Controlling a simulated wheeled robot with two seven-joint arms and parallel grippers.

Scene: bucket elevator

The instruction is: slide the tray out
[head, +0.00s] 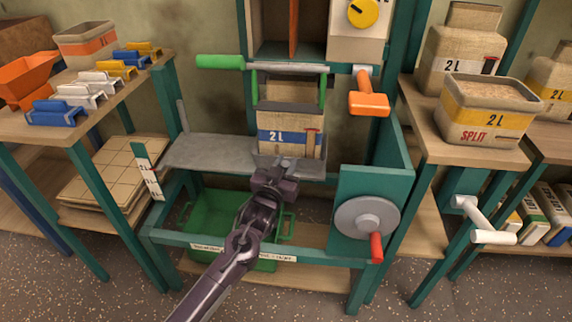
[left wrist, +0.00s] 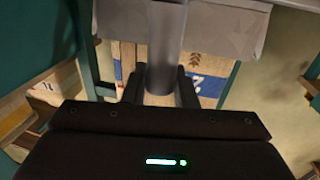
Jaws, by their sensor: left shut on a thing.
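The tray (head: 210,153) is a flat grey metal plate across the teal frame, below the chute. A 2L paper bag (head: 288,138) with a blue band stands upright at its right part, under the grey bar. My left gripper (head: 275,172) is at the tray's front edge, just in front of the bag. In the left wrist view, its dark fingers (left wrist: 160,85) are closed around a grey handle that joins the grey tray (left wrist: 225,28). The gripper hides part of the tray's front. My right gripper is in neither view.
A green bin (head: 215,215) sits under the tray. A grey wheel (head: 352,215) with a red knob stands right of my left gripper. An orange handle (head: 369,103) and a green lever (head: 220,62) are above. Shelves with scoops and sacks flank the frame.

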